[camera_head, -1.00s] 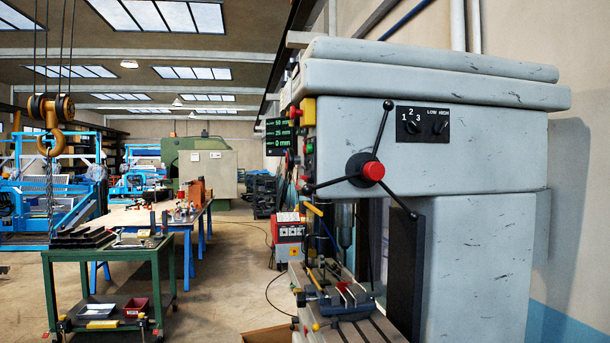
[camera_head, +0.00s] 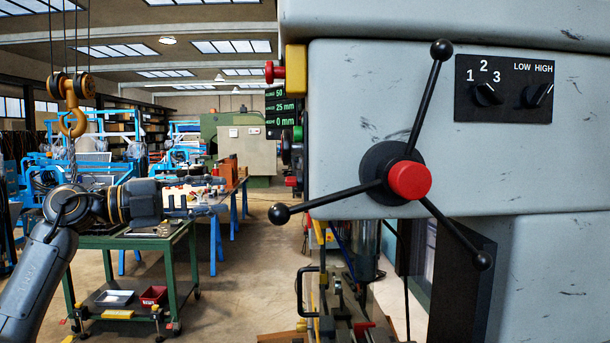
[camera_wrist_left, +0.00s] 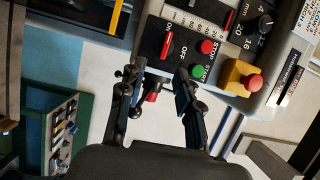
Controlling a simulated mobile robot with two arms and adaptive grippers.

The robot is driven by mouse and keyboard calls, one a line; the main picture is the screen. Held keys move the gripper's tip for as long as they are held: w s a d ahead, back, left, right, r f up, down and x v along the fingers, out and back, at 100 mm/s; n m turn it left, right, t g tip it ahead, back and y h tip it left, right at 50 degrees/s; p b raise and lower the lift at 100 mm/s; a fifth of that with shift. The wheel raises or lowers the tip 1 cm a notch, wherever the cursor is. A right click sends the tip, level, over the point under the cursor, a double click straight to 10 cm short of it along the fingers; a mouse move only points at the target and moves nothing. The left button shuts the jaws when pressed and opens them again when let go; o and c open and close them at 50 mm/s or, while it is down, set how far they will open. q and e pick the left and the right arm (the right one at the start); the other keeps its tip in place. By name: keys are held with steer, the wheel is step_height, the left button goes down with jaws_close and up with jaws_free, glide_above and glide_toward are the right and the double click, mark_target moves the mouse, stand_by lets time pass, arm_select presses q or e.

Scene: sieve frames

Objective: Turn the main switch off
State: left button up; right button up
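The main switch is a red lever (camera_wrist_left: 167,45) on a black plate marked ON and OFF, in the left wrist view. The lever's upper end lies by the ON mark; OFF is to its right. My left gripper (camera_wrist_left: 157,74) is open, its fingers apart below the plate, with nothing held. A small red-tipped part (camera_wrist_left: 152,97) shows between the fingers. In the head view my left gripper (camera_head: 200,196) is left of the grey drilling machine (camera_head: 345,120). The switch cannot be made out in the head view. My right gripper is not in view.
Beside the switch are a red STOP button (camera_wrist_left: 207,47), a green START button (camera_wrist_left: 196,71) and a red mushroom button (camera_wrist_left: 253,83) on yellow. A three-spoke handle (camera_head: 408,180) juts from the machine. A green cart (camera_head: 185,240) stands behind my left arm.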

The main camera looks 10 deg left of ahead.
mark_target(294, 181)
arm_select(q)
steer(key=r+p+x, duration=0.1)
steer(key=p+x, duration=0.4)
steer(key=x, duration=0.8)
steer(key=shift+s, duration=0.3)
steer(key=shift+d+r, duration=0.1)
steer(key=shift+r, duration=0.05)
jaws_close()
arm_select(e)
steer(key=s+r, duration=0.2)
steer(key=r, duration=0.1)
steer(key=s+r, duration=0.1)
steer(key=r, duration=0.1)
